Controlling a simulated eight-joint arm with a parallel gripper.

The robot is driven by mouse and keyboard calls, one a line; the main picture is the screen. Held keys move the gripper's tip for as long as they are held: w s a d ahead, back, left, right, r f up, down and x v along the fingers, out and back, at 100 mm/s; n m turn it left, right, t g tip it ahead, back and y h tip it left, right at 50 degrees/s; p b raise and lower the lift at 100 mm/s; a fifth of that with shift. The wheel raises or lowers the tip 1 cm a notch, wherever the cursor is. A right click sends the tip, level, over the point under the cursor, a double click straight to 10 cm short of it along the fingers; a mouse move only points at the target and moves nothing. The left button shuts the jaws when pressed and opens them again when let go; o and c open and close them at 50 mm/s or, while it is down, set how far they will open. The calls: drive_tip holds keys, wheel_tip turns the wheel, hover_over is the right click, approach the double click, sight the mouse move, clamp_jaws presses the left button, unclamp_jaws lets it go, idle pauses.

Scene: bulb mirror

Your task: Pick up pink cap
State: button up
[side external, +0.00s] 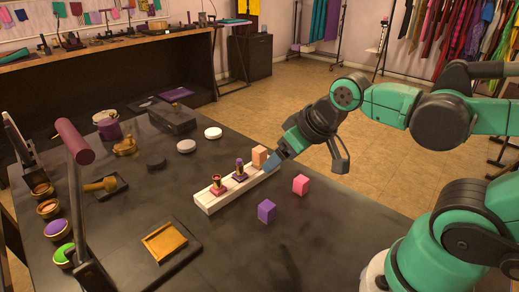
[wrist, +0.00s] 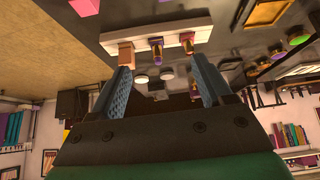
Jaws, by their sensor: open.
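The pink cap (side external: 300,184) is a small block standing on the dark table, right of the white holder (side external: 207,204). In the wrist view the pink cap (wrist: 85,7) is at the top left edge, beyond the fingertips. My gripper (side external: 273,162) is open and empty, with blue fingers. It is by the right end of the holder, close to the peach cap (side external: 259,156), and apart from the pink cap. In the wrist view my gripper (wrist: 160,64) has its fingers spread wide.
The holder carries a red-pink lipstick (side external: 217,184), a purple lipstick (side external: 239,170) and the peach cap. A purple cap (side external: 266,210) stands in front of the holder, left of the pink cap. Round white lids (side external: 213,133) lie behind. The table's front right is clear.

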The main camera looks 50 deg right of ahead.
drive_tip(key=w+d+f+g, duration=0.1)
drive_tip(key=d+f+g, duration=0.1)
drive_tip(key=d+g, duration=0.15)
drive_tip(key=g, duration=0.3)
hover_over(302, 179)
drive_tip(key=f, duration=0.4)
drive_tip(key=shift+w+a+f, duration=0.1)
drive_tip(key=shift+a+f, duration=0.1)
drive_tip(key=shift+a, duration=0.1)
drive_tip(key=shift+d+f, duration=0.2)
drive_tip(key=shift+f, duration=0.05)
drive_tip(key=shift+d+f, duration=0.1)
drive_tip(key=shift+f, duration=2.8)
clamp_jaws()
